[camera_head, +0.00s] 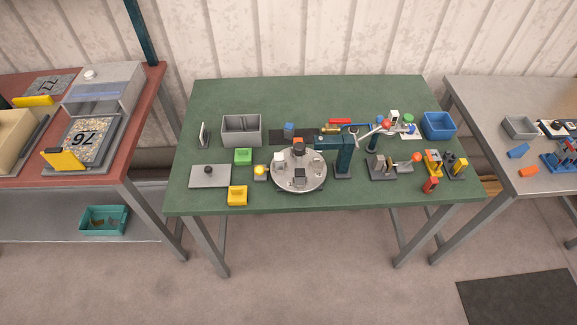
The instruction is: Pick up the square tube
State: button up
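I cannot make out for certain which thing is the square tube; the parts are small in this view. A round grey turntable (312,184) near the middle of the green table carries several small parts. Among them are a light grey block (279,159) at its left, a dark block with an orange-brown top (299,147) at its back, and a dark grey blocky part (299,175) at its front. A dark teal machine column (343,160) stands at the turntable's right edge, with an arm over it. My gripper is not in view.
The green table (225,95) has free room at the back. Lever tools (385,168) and a blue bin (439,124) stand right. Other tables flank it.

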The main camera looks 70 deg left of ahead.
aim_at(278, 165)
jog(key=i, duration=1.35)
jog(key=z, duration=0.8)
jog(key=k, duration=0.1)
jog(key=u, duration=3.9)
